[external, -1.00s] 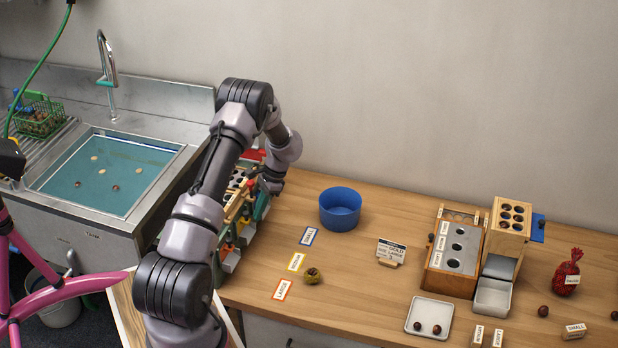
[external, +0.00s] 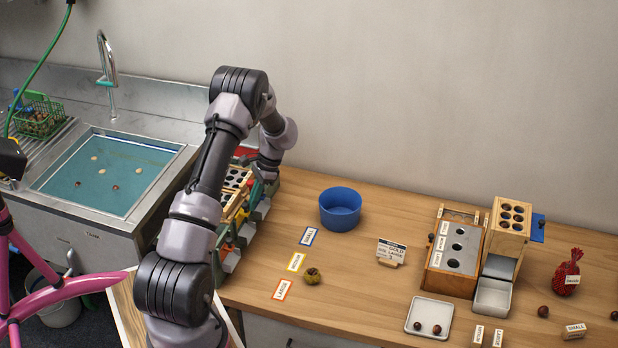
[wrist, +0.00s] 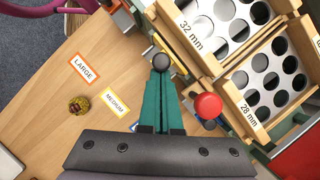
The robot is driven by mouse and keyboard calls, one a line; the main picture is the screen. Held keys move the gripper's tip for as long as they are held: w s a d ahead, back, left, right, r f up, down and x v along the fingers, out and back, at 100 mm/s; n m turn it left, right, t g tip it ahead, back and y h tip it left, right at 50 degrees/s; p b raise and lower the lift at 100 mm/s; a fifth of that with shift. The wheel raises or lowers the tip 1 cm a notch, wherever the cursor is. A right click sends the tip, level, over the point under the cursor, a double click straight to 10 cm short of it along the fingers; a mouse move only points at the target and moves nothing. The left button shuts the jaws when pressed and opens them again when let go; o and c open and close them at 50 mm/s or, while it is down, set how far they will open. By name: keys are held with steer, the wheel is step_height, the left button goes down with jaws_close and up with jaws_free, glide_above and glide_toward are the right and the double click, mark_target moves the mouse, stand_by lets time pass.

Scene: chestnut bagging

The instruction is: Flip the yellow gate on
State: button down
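The wooden sorter (external: 232,190) with plates of round holes stands left on the bench in the external view, partly behind my arm. In the wrist view its hole trays (wrist: 262,92), marked 32 mm and 28 mm, are at upper right. My gripper (wrist: 161,75) has its teal fingers together, pointing at the sorter's side. A dark round knob (wrist: 163,62) shows right at the fingertips; I cannot tell whether they touch it. A red knob (wrist: 208,106) is right of the fingers.
LARGE (wrist: 87,67) and MEDIUM (wrist: 115,103) cards and a spiky husk (wrist: 78,105) lie on the bench. A blue bowl (external: 340,209) stands right of the sorter.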

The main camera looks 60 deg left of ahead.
steer(key=shift+a+r, duration=0.1)
step_height(320, 180, down, 3)
steer(key=w, duration=0.3)
steer(key=v, duration=1)
steer(key=shift+r, duration=0.15)
